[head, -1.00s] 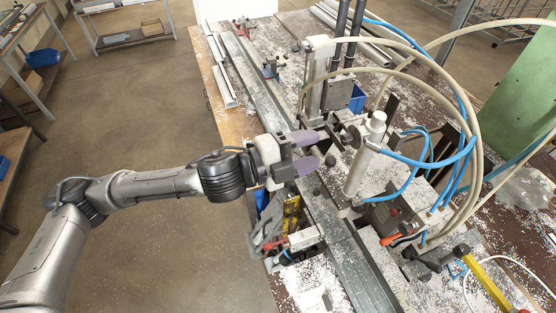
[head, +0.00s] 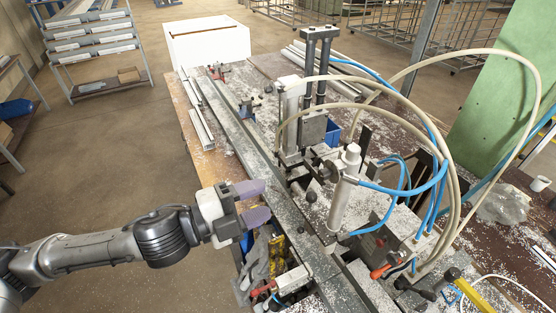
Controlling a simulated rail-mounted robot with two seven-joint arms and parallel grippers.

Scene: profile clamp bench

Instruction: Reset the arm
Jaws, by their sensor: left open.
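My left arm comes in from the lower left. My left gripper (head: 262,204) has two purple fingers that are apart with nothing between them. It is at the left edge of the clamp bench, beside the long metal profile rail (head: 262,150). The clamp machine (head: 345,190), with an upright white cylinder and blue and beige hoses, stands to the right of the gripper, apart from the fingers. My right gripper is not in view.
Below the gripper, a red-handled clamp (head: 262,289) and grey parts sit at the bench edge. Loose profiles (head: 199,115) lie on the wood at the left. A white box (head: 208,42) stands at the far end. Open floor (head: 120,150) lies left of the bench.

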